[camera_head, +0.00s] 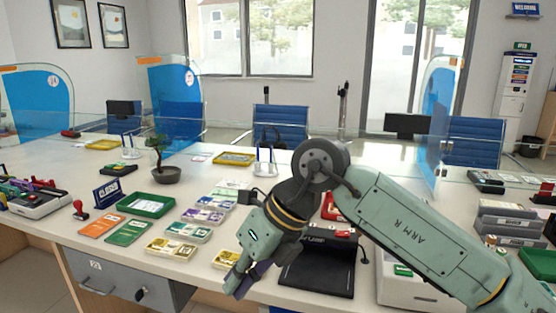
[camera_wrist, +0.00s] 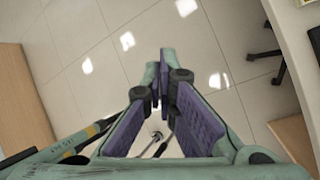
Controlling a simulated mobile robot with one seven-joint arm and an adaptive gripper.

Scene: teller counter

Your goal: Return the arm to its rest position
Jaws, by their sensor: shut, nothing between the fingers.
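My gripper (camera_head: 240,283) hangs at the front edge of the teller counter (camera_head: 200,263), pointing down and left in the head view. My arm (camera_head: 420,240) reaches in from the lower right and bends at a dark elbow joint above the counter. In the wrist view my gripper (camera_wrist: 160,85) shows green fingers with purple pads, its tips together and nothing between them. Below the fingers the wrist view shows tiled floor (camera_wrist: 215,50).
Left of my gripper are banknote stacks (camera_head: 172,248), a green tray (camera_head: 146,205) and a bonsai (camera_head: 164,165). Grey trays (camera_head: 508,225) stand at the right. A drawer (camera_head: 125,280) is below the counter's front edge.

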